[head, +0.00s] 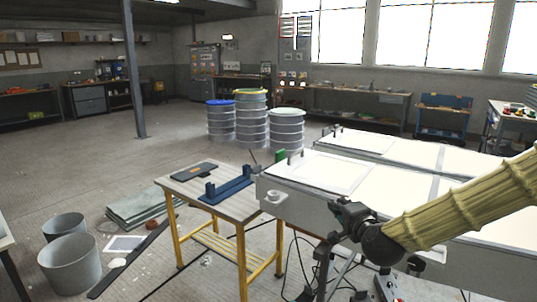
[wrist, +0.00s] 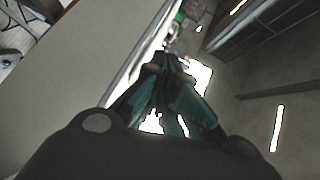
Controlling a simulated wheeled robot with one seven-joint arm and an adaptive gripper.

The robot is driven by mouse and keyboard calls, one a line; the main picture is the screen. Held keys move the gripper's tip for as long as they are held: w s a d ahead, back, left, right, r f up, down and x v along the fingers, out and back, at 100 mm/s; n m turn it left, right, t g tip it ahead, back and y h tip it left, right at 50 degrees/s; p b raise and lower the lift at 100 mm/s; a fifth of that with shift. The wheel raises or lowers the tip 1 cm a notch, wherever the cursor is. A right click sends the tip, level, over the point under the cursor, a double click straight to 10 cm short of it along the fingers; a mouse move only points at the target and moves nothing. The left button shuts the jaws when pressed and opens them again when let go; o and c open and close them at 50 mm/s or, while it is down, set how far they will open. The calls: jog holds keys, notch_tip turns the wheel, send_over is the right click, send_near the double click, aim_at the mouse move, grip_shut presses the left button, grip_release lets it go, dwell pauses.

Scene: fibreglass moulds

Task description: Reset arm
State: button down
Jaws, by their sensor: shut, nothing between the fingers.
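My gripper (wrist: 168,62) shows in the wrist view, with its dark teal fingers drawn together at the tips. Nothing shows between them. In the head view my arm, in a ribbed yellowish sleeve, enters from the right and ends at a dark joint in front of the white mould (head: 300,206). Dark parts show just past that joint; I cannot make out the fingertips there. In the wrist view a broad plain grey-beige surface lies to the left of the fingers, apart from them as far as I can tell.
A yellow-legged table (head: 180,189) with a blue bracket (head: 228,188) and a dark flat tool (head: 195,172) stands left of the mould. Buckets (head: 70,262) stand at front left. Drums (head: 252,120) stand behind, near a post (head: 130,70). The floor at left centre is largely clear.

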jog(key=s+a+f+n+g+p, duration=0.1)
jog(key=s+f+n+g, duration=0.3)
jog(key=f, duration=0.6)
jog(key=s+a+f+g+p, duration=0.1)
jog(key=s+f, duration=0.5)
jog(key=f, duration=0.3)
jog(key=s+f+n+g+p, duration=0.1)
jog(key=s+f+n+g, duration=0.3)
jog(key=f, duration=0.6)
jog(key=s+d+f+n+g+h+p, duration=0.1)
jog(key=s+f, duration=0.4)
jog(key=s, duration=0.5)
jog(key=s+d+f+n+g+p, duration=0.1)
jog(key=s+f, duration=0.4)
jog(key=s, duration=0.6)
jog(key=s+d+f+n+g+h+p, duration=0.1)
jog(key=s+d+f+n+g, duration=0.2)
jog(key=s, duration=0.8)
notch_tip(320, 180, down, 2)
jog(key=shift+s+f+n+g+h, duration=0.2)
jog(key=shift+n+g+h, duration=0.15)
jog(key=shift+g, duration=0.55)
